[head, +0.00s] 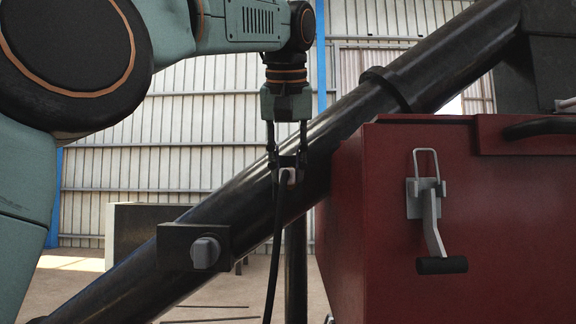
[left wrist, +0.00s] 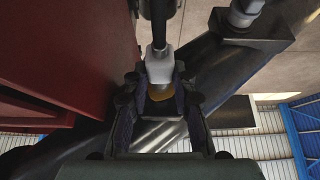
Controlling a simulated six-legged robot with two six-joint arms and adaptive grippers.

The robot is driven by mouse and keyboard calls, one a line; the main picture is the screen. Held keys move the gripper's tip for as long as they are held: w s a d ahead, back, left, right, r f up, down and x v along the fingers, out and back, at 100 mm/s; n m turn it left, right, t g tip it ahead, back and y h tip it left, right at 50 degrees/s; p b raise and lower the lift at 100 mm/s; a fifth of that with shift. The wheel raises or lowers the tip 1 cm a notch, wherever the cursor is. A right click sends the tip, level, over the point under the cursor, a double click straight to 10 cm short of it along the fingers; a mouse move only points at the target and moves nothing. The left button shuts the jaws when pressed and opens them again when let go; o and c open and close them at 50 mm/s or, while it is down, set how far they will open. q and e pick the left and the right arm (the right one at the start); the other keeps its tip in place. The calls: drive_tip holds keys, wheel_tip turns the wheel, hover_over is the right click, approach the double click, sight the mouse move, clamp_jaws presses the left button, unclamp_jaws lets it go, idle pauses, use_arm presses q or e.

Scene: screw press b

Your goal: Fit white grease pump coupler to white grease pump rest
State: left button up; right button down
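My left gripper (head: 287,165) points down in front of the sloping black tube and is shut on the white coupler (head: 290,176). A black hose (head: 275,250) hangs from the coupler. In the left wrist view the white coupler (left wrist: 159,66) sits between the two fingertips, with a brass-coloured part (left wrist: 160,92) at its near end. A light grey round fitting (head: 205,253) on a black block (head: 176,243), likely the rest, is on the tube, lower and left of the gripper. The fitting (left wrist: 243,14) also shows at the wrist view's top right, apart from the coupler. My right gripper is out of view.
The sloping black tube (head: 345,125) runs from lower left to upper right, close behind the gripper. A dark red box (head: 470,240) with a metal lever latch (head: 427,200) stands close on the right. Open space lies left of the gripper, above the block.

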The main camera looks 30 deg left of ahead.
sight(286, 172)
use_arm(q)
clamp_jaws()
drive_tip(key=shift+s+d+f, duration=0.1)
drive_tip(key=shift+s, duration=0.1)
drive_tip(key=shift+s, duration=0.1)
drive_tip(key=shift+s+d, duration=0.25)
drive_tip(key=shift+s, duration=0.2)
drive_tip(key=shift+s+d+b, duration=0.3)
drive_tip(key=shift+s+b, duration=0.05)
drive_tip(key=shift+b, duration=0.65)
drive_tip(key=shift+s+d, duration=0.1)
drive_tip(key=shift+s, duration=0.15)
